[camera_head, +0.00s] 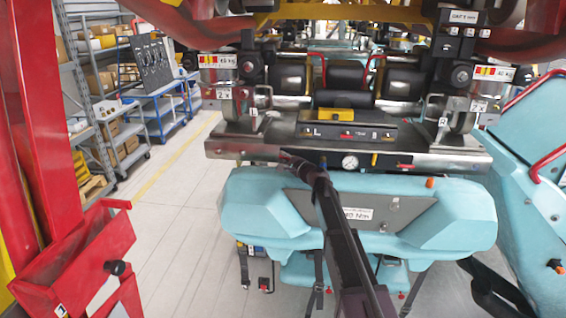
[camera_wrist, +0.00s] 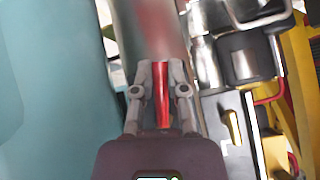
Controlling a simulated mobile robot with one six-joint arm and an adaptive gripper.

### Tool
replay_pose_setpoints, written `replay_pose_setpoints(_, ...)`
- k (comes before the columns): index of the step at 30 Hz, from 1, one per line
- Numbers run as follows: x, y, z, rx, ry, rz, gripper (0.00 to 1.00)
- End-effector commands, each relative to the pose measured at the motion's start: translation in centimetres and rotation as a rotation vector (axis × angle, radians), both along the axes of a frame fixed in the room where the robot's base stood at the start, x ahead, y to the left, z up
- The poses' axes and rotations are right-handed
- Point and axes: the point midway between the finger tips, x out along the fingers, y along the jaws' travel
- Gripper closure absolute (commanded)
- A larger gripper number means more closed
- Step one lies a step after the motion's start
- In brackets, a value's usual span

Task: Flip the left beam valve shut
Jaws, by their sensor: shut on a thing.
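A red lever (camera_wrist: 162,90), which looks like the handle of the left beam valve, runs lengthwise between the two grey fingers of my gripper (camera_wrist: 163,68) in the wrist view. The fingers are closed on it from both sides. In the head view my gripper (camera_head: 290,160) is at the front of the metal beam (camera_head: 235,149), left of the round gauge (camera_head: 350,162). The lever cannot be made out there, and the valve body is hidden by the fingers.
A black panel (camera_head: 350,133) with small levers sits above the beam. A red stand (camera_head: 85,250) is at left. Clear floor (camera_head: 170,215) lies between.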

Motion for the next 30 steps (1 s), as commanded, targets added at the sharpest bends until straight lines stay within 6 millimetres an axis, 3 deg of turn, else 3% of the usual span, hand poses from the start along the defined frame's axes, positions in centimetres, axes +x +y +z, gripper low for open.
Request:
replay_pose_setpoints(14, 0.03, 0.0, 0.25, 0.056, -0.002, 0.0, 1.0)
replay_pose_setpoints(15, 0.03, 0.0, 0.25, 0.056, -0.002, 0.0, 0.79)
replay_pose_setpoints(18, 0.03, 0.0, 0.25, 0.056, -0.002, 0.0, 0.49)
replay_pose_setpoints(30, 0.0, 0.0, 0.24, 0.054, -0.001, 0.001, 0.47)
